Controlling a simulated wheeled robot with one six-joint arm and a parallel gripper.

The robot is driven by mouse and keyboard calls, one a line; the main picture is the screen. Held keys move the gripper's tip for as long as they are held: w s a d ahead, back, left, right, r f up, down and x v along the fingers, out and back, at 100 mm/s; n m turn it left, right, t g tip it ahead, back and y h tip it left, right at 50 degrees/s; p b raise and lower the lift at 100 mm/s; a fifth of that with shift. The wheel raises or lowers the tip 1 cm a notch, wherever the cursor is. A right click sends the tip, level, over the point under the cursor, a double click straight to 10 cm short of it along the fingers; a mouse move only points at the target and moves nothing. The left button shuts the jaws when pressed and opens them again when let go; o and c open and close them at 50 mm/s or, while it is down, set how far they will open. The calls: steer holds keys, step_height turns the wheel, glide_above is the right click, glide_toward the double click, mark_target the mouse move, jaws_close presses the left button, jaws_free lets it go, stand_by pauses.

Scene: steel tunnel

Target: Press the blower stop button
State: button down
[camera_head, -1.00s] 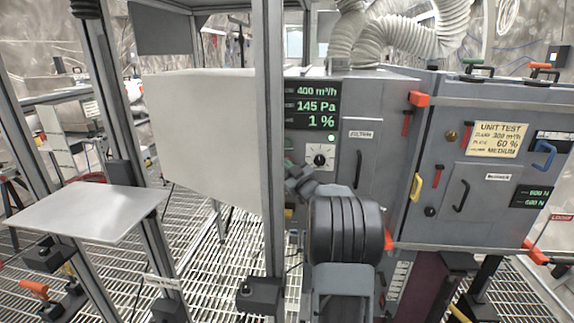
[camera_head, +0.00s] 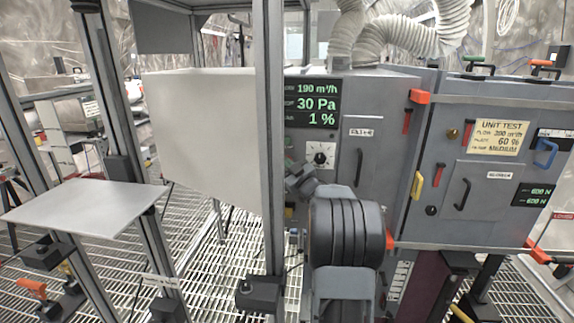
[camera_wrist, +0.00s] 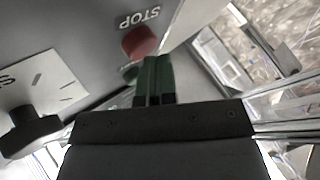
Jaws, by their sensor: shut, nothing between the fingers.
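The red stop button (camera_wrist: 139,42) is on the grey panel in the wrist view, with the word STOP upside down above it. The shut dark green fingers of my gripper (camera_wrist: 156,62) are right beside its lower edge and overlap it a little; I cannot tell whether they touch it. In the head view my gripper (camera_head: 300,182) is in front of the blower cabinet (camera_head: 375,110), and the red button is hidden. The cabinet display (camera_head: 312,103) reads 190 m³/h, 30 Pa and 1 %.
A dial knob (camera_head: 320,155) sits just right of my gripper; it also shows in the wrist view (camera_wrist: 28,128). An upright metal post (camera_head: 268,150) stands close on the left. The test unit (camera_head: 480,170) with handles and latches is at the right.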

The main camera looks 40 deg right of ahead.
steer(key=shift+f, duration=0.1)
steer(key=s+a+b, duration=0.3)
steer(key=s+a, duration=0.1)
steer(key=shift+s, duration=0.2)
stand_by(0.4)
stand_by(0.6)
steer(key=shift+a, duration=0.15)
